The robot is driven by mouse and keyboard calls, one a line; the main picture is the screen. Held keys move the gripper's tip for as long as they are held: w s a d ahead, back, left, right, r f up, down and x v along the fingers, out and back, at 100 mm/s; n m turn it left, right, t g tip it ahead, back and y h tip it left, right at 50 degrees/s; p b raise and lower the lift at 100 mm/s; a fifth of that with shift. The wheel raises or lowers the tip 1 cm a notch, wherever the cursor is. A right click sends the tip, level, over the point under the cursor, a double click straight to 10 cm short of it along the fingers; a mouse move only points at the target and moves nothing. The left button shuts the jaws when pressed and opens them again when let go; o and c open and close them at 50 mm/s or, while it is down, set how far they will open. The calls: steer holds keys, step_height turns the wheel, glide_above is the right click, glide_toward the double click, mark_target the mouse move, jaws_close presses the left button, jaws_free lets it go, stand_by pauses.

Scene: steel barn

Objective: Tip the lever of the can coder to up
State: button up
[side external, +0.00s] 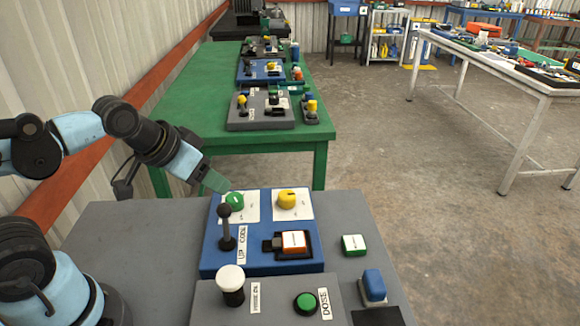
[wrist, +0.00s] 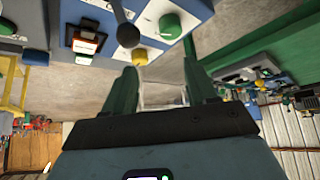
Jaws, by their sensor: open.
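The can coder is taken to be the blue panel (side external: 212,262) on the grey table, with a label beside its lever that seems to read "UP CODE". The lever (side external: 226,228) is a dark stick with a black ball on top, standing about upright in the side view. In the wrist view its ball (wrist: 128,36) shows at the upper left, outside the fingers. My gripper (side external: 222,186) is just behind and above the ball, near the green knob. It is open and empty in the wrist view (wrist: 160,72), its green fingers spread apart, touching nothing that I can see.
The panel also bears a green knob (side external: 235,200), a yellow knob (side external: 287,199) and an orange-framed white switch (side external: 294,241). A grey panel in front has a white-topped plunger (side external: 231,283) and a green button (side external: 305,303). A blue switch (side external: 374,285) stands at right.

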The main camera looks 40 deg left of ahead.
mark_target(225, 222)
steer(key=shift+a, duration=0.25)
steer(key=c, duration=0.4)
steer(key=a+g, duration=0.1)
steer(key=a+r+n+g, duration=0.1)
steer(key=a+g+h, duration=0.1)
steer(key=shift+s+a+r+n+g, duration=0.2)
steer(key=shift+a+r+n+g, duration=0.1)
steer(key=shift+a+r+g, duration=0.1)
jaws_close()
steer(key=a+r+g+h, duration=0.2)
steer(key=a, duration=0.1)
steer(key=shift+g+h, duration=0.4)
steer(key=shift+h, duration=0.3)
steer(key=x, duration=0.3)
steer(key=d+x, duration=0.1)
steer(key=x, duration=0.5)
steer(key=shift+s+d+r, duration=0.1)
steer(key=shift+s+d, duration=0.25)
steer(key=shift+d, duration=0.05)
steer(key=shift+w+d+n, duration=0.15)
steer(key=shift+d+n, duration=0.15)
steer(key=shift+d, duration=0.45)
steer(key=shift+r, duration=0.1)
steer(key=shift+d+t+y, duration=0.15)
steer(key=shift+t+y, duration=0.15)
